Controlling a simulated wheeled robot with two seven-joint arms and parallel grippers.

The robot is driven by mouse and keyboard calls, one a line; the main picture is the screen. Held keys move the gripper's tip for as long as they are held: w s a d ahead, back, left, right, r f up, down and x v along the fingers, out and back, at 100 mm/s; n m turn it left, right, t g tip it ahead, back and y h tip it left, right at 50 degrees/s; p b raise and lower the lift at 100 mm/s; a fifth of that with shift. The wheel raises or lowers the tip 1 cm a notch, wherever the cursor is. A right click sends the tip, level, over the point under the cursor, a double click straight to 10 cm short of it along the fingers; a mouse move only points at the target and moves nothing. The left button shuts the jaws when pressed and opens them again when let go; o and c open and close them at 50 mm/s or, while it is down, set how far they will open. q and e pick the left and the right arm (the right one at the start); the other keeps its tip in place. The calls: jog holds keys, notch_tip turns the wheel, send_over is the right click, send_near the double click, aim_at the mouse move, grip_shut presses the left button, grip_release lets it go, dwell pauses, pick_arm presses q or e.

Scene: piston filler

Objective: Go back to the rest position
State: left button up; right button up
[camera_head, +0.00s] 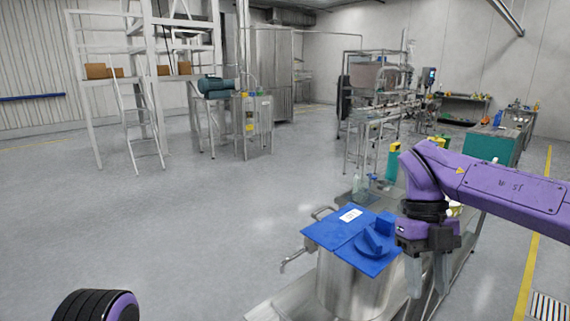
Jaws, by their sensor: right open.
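My right arm comes in from the right, purple with a dark wrist. Its gripper (428,275) points down, its two grey fingers apart with nothing seen between them. It is just right of a steel pot (352,285) with a blue lid (338,231) on top. The lid carries a white label and a raised blue part. I cannot tell whether the gripper touches the pot. Of my left arm, only a black and purple rounded part shows at the bottom left; the left gripper is out of view.
The pot stands on a steel table (268,307). Behind it are a clear bottle (358,187) and a green and yellow container (391,160). A filling machine (375,95), a teal bench (490,145) and a white stair frame (140,85) stand farther back. The grey floor at left is clear.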

jog(key=w+d+f+n+t+h, duration=0.5)
jog(key=w+d+f+t+h, duration=0.3)
jog(key=f, duration=0.3)
jog(key=a+f+n+t+b, duration=0.4)
jog(key=f+n, duration=0.6)
jog(key=f, duration=0.6)
jog(key=s+a+f+n+y, duration=0.2)
jog(key=s+f+n+y, duration=0.3)
jog(key=s+f+n, duration=0.75)
jog(key=s+d+f+g+b, duration=0.1)
jog(key=s+f+g, duration=0.1)
jog(key=s+f, duration=0.3)
jog(key=s+d+f+g+b, duration=0.1)
jog(key=s+f, duration=0.5)
jog(key=s, duration=0.7)
jog(key=shift+s+d+n+g, duration=0.3)
jog(key=shift+d+n+g, duration=0.25)
jog(key=shift+d, duration=0.25)
